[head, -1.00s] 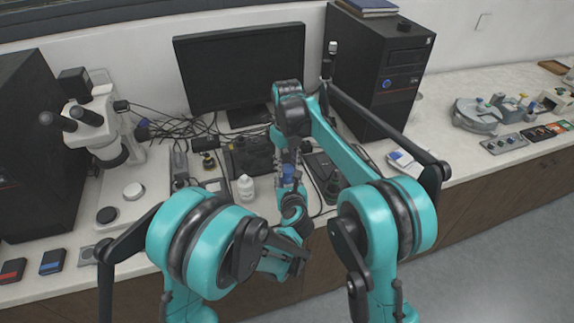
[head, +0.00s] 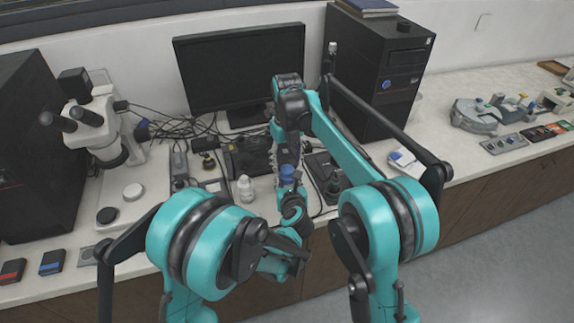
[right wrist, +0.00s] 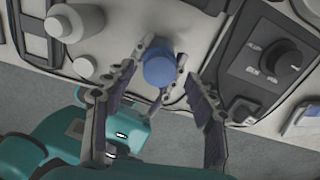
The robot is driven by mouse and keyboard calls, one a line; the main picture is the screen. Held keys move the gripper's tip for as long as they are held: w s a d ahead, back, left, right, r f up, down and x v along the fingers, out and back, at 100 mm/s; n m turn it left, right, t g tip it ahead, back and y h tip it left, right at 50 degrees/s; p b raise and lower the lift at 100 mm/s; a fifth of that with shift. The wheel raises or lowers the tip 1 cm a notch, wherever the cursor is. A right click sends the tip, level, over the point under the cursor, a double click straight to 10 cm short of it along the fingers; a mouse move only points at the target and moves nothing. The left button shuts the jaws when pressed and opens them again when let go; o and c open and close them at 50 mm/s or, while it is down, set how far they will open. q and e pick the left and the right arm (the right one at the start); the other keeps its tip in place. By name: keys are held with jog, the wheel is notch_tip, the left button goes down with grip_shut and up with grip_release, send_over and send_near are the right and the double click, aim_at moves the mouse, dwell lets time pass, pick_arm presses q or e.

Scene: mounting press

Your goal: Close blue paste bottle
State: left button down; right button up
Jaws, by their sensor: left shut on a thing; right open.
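The blue part of the paste bottle (head: 287,172) shows in the head view at the front edge of the bench, below my right gripper (head: 287,155). In the right wrist view its round blue top (right wrist: 160,70) lies between the fingers of my right gripper (right wrist: 160,90), which are spread apart and not closed on it. My left gripper (head: 291,198) reaches in from below and is shut on the bottle. Its fingers and the bottle's body are largely hidden. I cannot tell whether the blue top is a cap or the bottle itself.
A white bottle (head: 245,187) stands on the bench to the left, and a microscope (head: 100,130) is farther left. A monitor (head: 240,68) and black computer tower (head: 385,75) stand behind. A black device with a knob (right wrist: 270,65) is close to the right in the wrist view.

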jog(key=shift+r, duration=1.45)
jog(key=shift+c, duration=0.4)
